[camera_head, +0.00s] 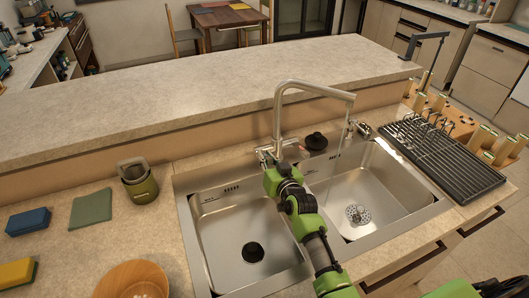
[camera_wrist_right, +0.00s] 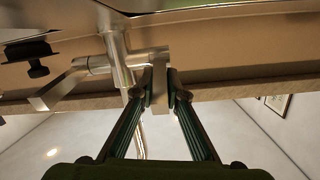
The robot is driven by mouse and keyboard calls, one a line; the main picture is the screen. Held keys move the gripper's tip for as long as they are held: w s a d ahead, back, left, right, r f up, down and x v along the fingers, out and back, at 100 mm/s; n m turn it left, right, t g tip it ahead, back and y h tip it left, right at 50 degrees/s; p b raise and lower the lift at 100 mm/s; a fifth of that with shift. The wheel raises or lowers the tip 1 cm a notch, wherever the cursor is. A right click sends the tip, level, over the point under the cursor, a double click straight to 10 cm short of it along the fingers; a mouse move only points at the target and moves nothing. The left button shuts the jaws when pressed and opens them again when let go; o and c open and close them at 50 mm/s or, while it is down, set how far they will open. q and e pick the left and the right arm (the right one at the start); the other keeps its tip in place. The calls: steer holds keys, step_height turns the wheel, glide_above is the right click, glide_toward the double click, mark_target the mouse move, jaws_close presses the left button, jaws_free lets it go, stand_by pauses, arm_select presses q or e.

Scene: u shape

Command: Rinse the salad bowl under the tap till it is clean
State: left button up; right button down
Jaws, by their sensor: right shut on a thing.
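The salad bowl (camera_head: 133,277), round and orange-brown, sits on the counter left of the sink, cut off by the bottom edge of the head view. The silver tap (camera_head: 278,115) stands behind the double sink, its spout over the right basin. A faint pale streak shows below the spout; I cannot tell if it is water. My right gripper (camera_head: 270,160) is at the tap's base, and the right wrist view shows its fingers (camera_wrist_right: 160,88) shut on the tap's lever (camera_wrist_right: 160,65). My left gripper is not in view.
The left basin (camera_head: 225,225) and right basin (camera_head: 385,195) look empty. A yellow sponge (camera_head: 17,273), blue sponge (camera_head: 28,222), green cloth (camera_head: 91,209) and green container (camera_head: 139,185) lie to the left. A dark rack (camera_head: 470,180) stands at the right. A raised counter (camera_head: 180,95) runs behind.

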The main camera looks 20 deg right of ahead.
steer(key=c, duration=2.1)
jaws_free()
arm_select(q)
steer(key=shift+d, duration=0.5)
arm_select(e)
steer(key=shift+o, duration=0.4)
steer(key=shift+s, duration=0.45)
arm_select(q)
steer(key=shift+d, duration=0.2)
arm_select(e)
steer(key=s+r, duration=0.2)
steer(key=s, duration=0.9)
steer(key=shift+r, duration=0.15)
steer(key=shift+w, duration=0.1)
